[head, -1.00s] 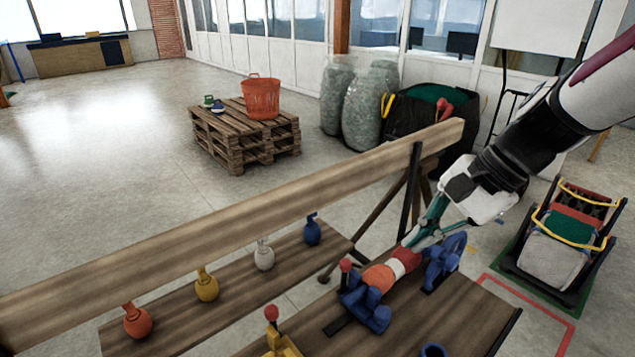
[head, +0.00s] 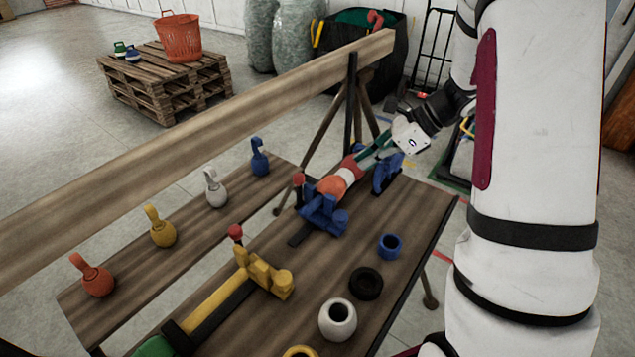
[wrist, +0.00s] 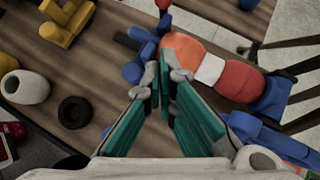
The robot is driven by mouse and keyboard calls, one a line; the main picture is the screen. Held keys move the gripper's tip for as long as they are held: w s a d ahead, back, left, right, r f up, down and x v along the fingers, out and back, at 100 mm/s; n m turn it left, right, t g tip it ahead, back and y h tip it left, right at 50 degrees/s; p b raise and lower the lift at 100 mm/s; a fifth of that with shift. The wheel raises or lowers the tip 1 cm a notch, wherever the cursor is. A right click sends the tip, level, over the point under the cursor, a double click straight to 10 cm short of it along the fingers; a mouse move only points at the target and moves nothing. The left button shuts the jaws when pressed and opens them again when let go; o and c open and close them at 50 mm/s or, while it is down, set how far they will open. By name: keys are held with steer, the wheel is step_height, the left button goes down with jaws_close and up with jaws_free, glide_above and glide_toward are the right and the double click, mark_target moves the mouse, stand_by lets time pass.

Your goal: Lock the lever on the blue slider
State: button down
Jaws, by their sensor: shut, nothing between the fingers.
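The blue slider (head: 324,216) sits on a dark rail on the workbench, against the orange end of an orange, white and red float (head: 340,180). Its lever, with a red knob (head: 298,180), stands up on the slider's far left side. A blue end holder (head: 387,174) is at the float's other end. My gripper (head: 362,157) has teal fingers, shut and empty, over the float between slider and holder. In the wrist view the fingertips (wrist: 165,76) are beside the float's orange part, near the blue slider (wrist: 138,62); the red knob (wrist: 163,4) is at the top edge.
A yellow slider (head: 264,272) with its own red-knobbed lever is nearer on the bench. Blue, black, white and yellow rings lie along the right edge, including the black ring (head: 366,283). A long wooden beam (head: 200,160) runs behind. Several coloured floats stand on a lower plank.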

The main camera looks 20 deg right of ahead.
stand_by(0.3)
glide_toward(300, 192)
steer(key=s+d+f, duration=0.1)
steer(key=d+f, duration=0.1)
steer(key=a, duration=0.1)
steer(key=w+a, duration=0.1)
steer(key=shift+w+a+f, duration=0.1)
steer(key=shift+a+f, duration=0.15)
steer(key=shift+w+a, duration=0.35)
steer(key=shift+a, duration=0.15)
steer(key=shift+w+a, duration=0.1)
steer(key=shift+w+a+r+p, duration=0.1)
steer(key=shift+w+r+p, duration=0.1)
steer(key=shift+p, duration=0.3)
